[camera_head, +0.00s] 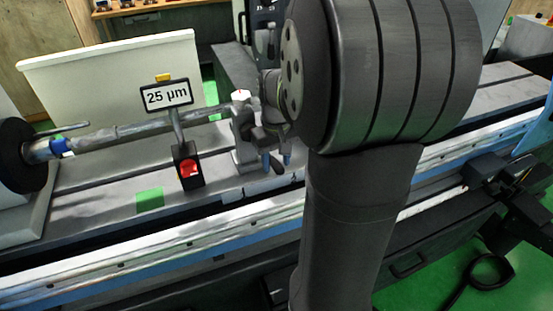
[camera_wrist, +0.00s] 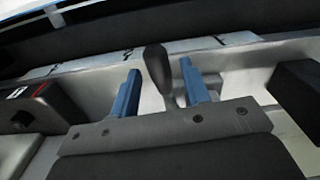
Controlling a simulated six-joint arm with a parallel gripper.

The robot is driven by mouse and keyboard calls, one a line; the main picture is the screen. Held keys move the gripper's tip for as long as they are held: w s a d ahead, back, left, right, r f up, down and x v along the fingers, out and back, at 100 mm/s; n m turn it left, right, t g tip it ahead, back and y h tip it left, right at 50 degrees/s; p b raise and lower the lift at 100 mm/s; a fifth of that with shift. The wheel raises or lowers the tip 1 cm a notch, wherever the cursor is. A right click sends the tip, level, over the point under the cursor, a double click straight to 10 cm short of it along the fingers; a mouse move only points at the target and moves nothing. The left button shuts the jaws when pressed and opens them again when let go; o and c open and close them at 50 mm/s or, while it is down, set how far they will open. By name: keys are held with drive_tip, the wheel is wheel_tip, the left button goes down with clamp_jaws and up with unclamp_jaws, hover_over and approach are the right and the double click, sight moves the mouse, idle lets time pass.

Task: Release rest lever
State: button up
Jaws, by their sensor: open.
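The rest lever (camera_wrist: 157,70) is a dark handle with a rounded end, in the middle of the wrist view. It stands between the two blue fingers of my gripper (camera_wrist: 160,66), with a visible gap on both sides. The fingers are apart and not closed on it. In the head view my gripper (camera_head: 277,162) is low at the front of the grey rest (camera_head: 243,135), with the dark lever handle (camera_head: 274,168) between the fingers. The rest stands at the long shaft (camera_head: 135,128). My arm hides part of the machine to the right of the rest.
A gauge post with a "25 µm" display (camera_head: 167,95) and a red-marked dark base (camera_head: 188,168) stands left of the rest. A green patch (camera_head: 150,199) lies on the bed.

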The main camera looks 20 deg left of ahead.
drive_tip(key=shift+f, duration=0.1)
clamp_jaws()
